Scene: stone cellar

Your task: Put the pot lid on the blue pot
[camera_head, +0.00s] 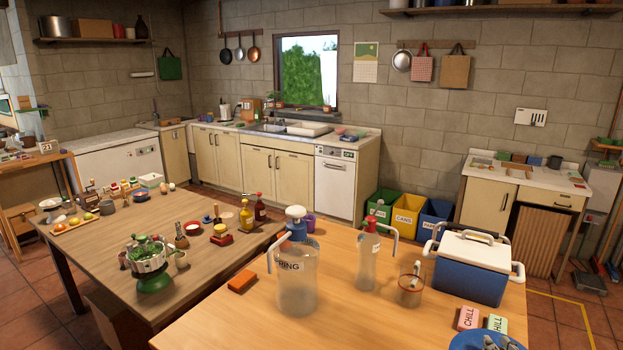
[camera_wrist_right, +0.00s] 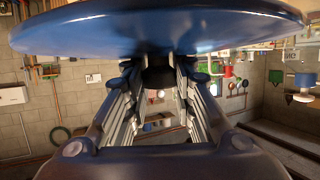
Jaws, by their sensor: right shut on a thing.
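A glossy blue disc, the pot lid (camera_wrist_right: 160,30), spans the top of the right wrist view. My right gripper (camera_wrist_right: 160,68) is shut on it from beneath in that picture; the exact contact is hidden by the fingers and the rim. A blue round shape (camera_head: 463,341) with grey parts over it is cut off at the bottom right of the head view; I cannot tell whether it is the lid. I cannot make out the blue pot in either view. My left gripper is not in view.
A light wooden table (camera_head: 345,330) holds a pitcher (camera_head: 296,275), a bottle (camera_head: 369,260), a glass jar (camera_head: 410,290), a blue and white cooler (camera_head: 470,270), chill packs (camera_head: 467,318) and an orange block (camera_head: 242,281). Its front middle is clear. A crowded brown table (camera_head: 100,255) stands at left.

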